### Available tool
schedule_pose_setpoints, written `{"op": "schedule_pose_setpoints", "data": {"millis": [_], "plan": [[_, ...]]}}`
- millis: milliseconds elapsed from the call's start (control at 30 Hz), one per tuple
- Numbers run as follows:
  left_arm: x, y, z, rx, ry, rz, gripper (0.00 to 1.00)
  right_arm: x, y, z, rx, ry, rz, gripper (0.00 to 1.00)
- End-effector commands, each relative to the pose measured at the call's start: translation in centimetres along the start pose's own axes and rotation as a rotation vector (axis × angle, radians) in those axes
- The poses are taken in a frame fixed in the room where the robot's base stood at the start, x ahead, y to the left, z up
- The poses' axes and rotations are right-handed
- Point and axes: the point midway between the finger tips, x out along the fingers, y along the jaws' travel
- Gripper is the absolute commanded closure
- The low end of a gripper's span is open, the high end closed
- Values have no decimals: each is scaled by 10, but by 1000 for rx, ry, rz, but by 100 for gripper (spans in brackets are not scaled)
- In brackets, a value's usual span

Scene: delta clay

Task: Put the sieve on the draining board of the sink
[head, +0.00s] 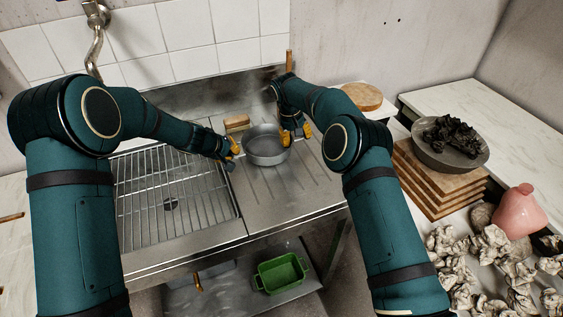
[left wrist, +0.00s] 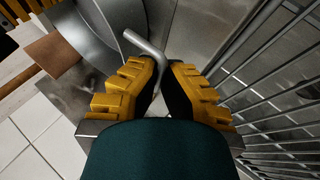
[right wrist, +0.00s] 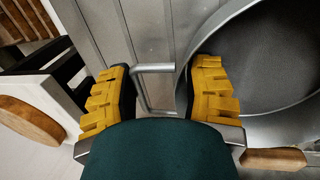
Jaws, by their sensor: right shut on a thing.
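The sieve (head: 266,148), a round grey metal bowl with a loop handle on each side, is upright over the back of the grooved draining board (head: 290,195). I cannot tell whether its underside touches the board. My right gripper (head: 295,133) is shut on the sieve's right loop handle, which shows between its fingers in the right wrist view (right wrist: 155,68). My left gripper (head: 233,146) is at the sieve's left side. Its fingers are slightly apart, with the other loop handle (left wrist: 150,48) at their tips in the left wrist view.
The sink basin with a wire rack (head: 165,200) is left of the board. Stacked wooden boards (head: 440,180) carry a dark bowl (head: 455,158) at right. A green tub (head: 281,273) stands on the shelf below. The board's front is clear.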

Motion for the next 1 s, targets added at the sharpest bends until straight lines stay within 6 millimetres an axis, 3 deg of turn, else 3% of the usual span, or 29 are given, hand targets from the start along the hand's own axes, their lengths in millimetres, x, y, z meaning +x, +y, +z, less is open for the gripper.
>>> {"op": "schedule_pose_setpoints", "data": {"millis": [33,67,100,133,567,1000], "plan": [[2,-9,-3,-4,11,-10,100,6,6,1,4,-4,11,89],[2,-9,-3,-5,10,-10,93,7,6,1,4,-4,11,40],[1,-8,-4,-4,10,-10,79,5,6,1,4,-4,10,26],[1,-7,-3,-4,10,-9,68,4,5,1,4,-3,9,21],[-6,-3,-1,-2,3,-2,66,3,1,0,1,-1,2,21],[-87,-2,-1,-1,8,-1,66,3,0,0,0,0,1,21]]}}
